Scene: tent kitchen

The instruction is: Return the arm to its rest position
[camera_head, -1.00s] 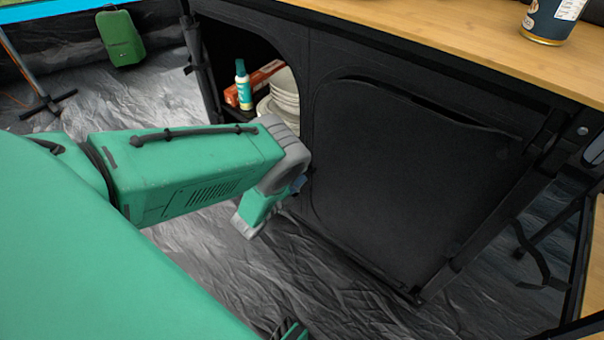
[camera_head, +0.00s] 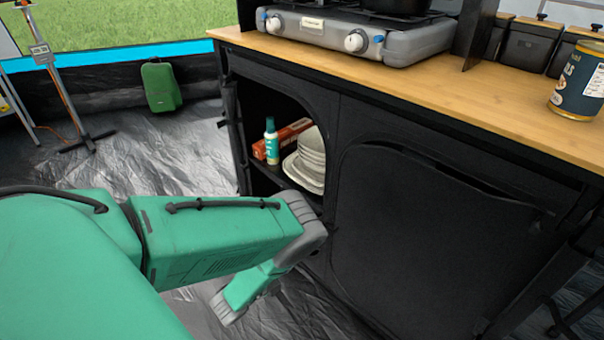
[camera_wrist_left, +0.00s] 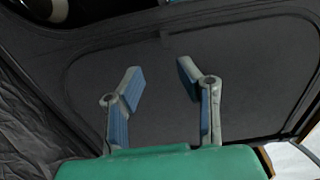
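My left arm (camera_head: 215,240), green with grey joints, reaches in from the left of the head view and bends downward in front of the black kitchen cabinet (camera_head: 440,235). Its gripper is hidden or out of frame there. In the left wrist view my left gripper (camera_wrist_left: 159,72) shows two blue-padded fingers spread apart with nothing between them. They are in front of a dark cabinet panel (camera_wrist_left: 240,85); I cannot tell the exact distance. My right gripper is in neither view.
The open cabinet compartment holds stacked plates (camera_head: 307,165), a green-capped bottle (camera_head: 271,142) and a red box (camera_head: 295,132). A stove (camera_head: 360,32) and a can (camera_head: 578,85) stand on the wooden counter (camera_head: 450,85). A green case (camera_head: 161,87) stands behind.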

